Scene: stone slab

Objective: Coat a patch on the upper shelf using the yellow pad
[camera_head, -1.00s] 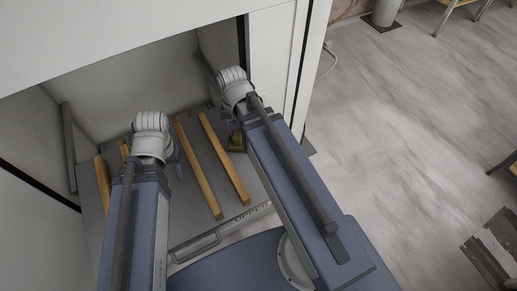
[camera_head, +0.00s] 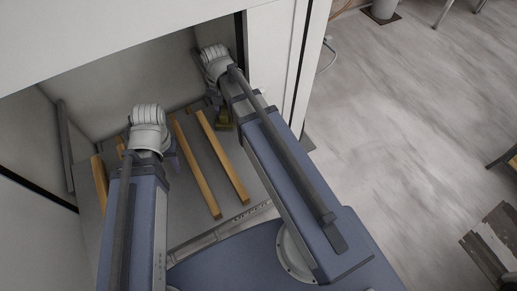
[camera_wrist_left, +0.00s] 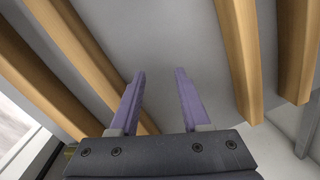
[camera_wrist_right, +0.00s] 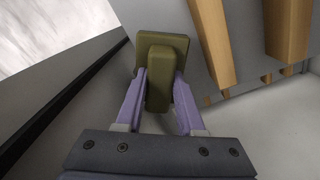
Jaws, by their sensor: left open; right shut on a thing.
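The yellow pad, olive-yellow with a raised grip (camera_wrist_right: 160,90), is held between the fingers of my right gripper (camera_wrist_right: 160,88), which is shut on it. In the head view the pad (camera_head: 224,124) shows small under my right wrist, near the right side wall of the cabinet. My left gripper (camera_wrist_left: 160,85) is open and empty above a grey surface (camera_wrist_left: 165,40) with wooden slats; its fingers show faintly in the head view. Which surface is the upper shelf I cannot tell for sure. Whether the pad touches the surface I cannot tell.
Several wooden slats (camera_head: 222,158) lie across the grey surface inside the white cabinet. The cabinet's right wall and door frame (camera_head: 268,55) stand close to my right arm. Open floor (camera_head: 420,120) lies outside to the right.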

